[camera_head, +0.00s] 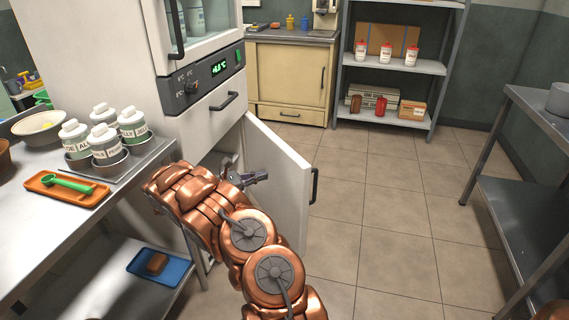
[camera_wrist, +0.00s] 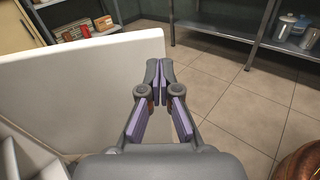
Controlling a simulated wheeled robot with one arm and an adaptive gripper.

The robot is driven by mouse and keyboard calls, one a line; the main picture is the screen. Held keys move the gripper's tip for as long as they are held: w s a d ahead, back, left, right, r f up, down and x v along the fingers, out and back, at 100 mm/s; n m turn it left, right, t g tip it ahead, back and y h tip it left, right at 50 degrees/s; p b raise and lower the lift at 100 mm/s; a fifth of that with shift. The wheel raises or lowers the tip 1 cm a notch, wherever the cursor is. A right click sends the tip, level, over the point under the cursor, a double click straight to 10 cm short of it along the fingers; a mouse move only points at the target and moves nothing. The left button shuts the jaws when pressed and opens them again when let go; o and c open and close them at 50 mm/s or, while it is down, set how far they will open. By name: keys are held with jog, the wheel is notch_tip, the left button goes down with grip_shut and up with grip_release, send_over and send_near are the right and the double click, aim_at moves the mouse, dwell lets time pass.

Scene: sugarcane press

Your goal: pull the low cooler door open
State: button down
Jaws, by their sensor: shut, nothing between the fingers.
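The low cooler door (camera_head: 278,178) is a white panel standing ajar, swung out from the white cooler (camera_head: 190,50) with a dark opening behind it. Its dark handle (camera_head: 314,186) is on the outer face at the free edge. My gripper (camera_head: 264,177) is shut and empty, on the inner side of the door near its upper part. In the wrist view the door (camera_wrist: 85,90) fills the left and my gripper (camera_wrist: 160,66) points past its free edge. I cannot tell whether the fingers touch the door. The handle is hidden in the wrist view.
A steel counter (camera_head: 40,225) with bottles (camera_head: 105,145) and an orange tray (camera_head: 66,190) is at the left. A drawer handle (camera_head: 224,101) is above the opening. A shelf rack (camera_head: 400,65) is at the back and a steel table (camera_head: 530,110) at the right. The tiled floor between is clear.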

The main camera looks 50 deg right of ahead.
notch_tip(320, 180, down, 2)
jog(key=w+d+f+n, duration=0.1)
jog(key=w, duration=0.2)
jog(key=b, duration=0.1)
send_near(296, 164)
jog(key=shift+t+h, duration=0.3)
jog(key=shift+h, duration=0.1)
jog(key=x, duration=0.7)
jog(key=shift+s+f, duration=0.15)
jog(key=shift+s, duration=0.1)
jog(key=shift+d+n+b, duration=0.1)
jog(key=shift+n+b, duration=0.2)
